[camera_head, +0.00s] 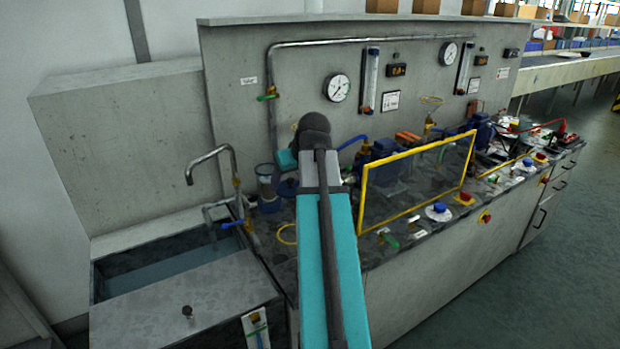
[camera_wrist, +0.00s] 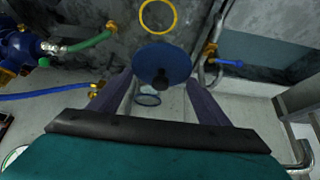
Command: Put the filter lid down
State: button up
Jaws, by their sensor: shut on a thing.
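The filter lid (camera_wrist: 165,62) is a round blue disc with a dark knob. In the wrist view it sits between the tips of my gripper (camera_wrist: 160,79), which is shut on it, apparently by the knob. In the head view the dark blue lid (camera_head: 288,188) shows just left of my arm, beside the clear filter housing (camera_head: 267,182) with its blue base. My arm hides most of the gripper there. A blue-rimmed round opening (camera_wrist: 148,99), probably the housing, shows behind the lid between the fingers. I cannot tell whether the lid touches anything.
A yellow ring (camera_head: 287,235) lies on the dark worktop near the front edge; it also shows in the wrist view (camera_wrist: 157,16). The sink (camera_head: 165,265) and its tap (camera_head: 212,160) are at left. A yellow-framed clear guard (camera_head: 418,180) and blue pumps stand at right.

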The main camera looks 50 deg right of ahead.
jog(key=w+a+f+n+y, duration=0.15)
jog(key=w+a, duration=0.35)
jog(key=a, duration=0.6)
jog(key=w+a+f+n+y, duration=0.15)
jog(key=w+a, duration=0.45)
jog(key=a, duration=0.6)
jog(key=w+a+f, duration=0.1)
jog(key=a, duration=2)
jog(key=shift+w+a+f+n+h, duration=0.15)
jog(key=shift+w+f+n+h, duration=0.15)
jog(key=shift+w+n+h, duration=0.1)
